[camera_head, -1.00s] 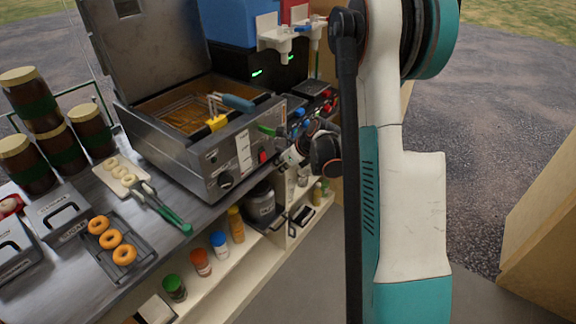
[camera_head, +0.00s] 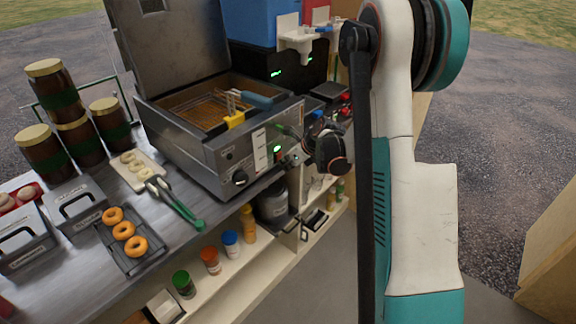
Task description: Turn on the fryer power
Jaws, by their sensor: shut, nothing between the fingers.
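The fryer (camera_head: 205,155) is a steel box with its lid raised and a basket (camera_head: 232,115) with a yellow and blue handle inside. Its front panel has a black knob (camera_head: 239,177), a white label (camera_head: 260,150) and, right of it, the power switch (camera_head: 279,157), where a small green light shows. My gripper (camera_head: 289,160) is shut and empty, with its tips close to the switch at the right end of the panel. I cannot tell whether they touch it.
The counter left of the fryer holds tongs (camera_head: 180,208), a tray with doughnuts (camera_head: 132,258), a board with pale rings (camera_head: 137,170) and several brown jars (camera_head: 48,85). A shelf with bottles (camera_head: 210,259) lies below the fryer.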

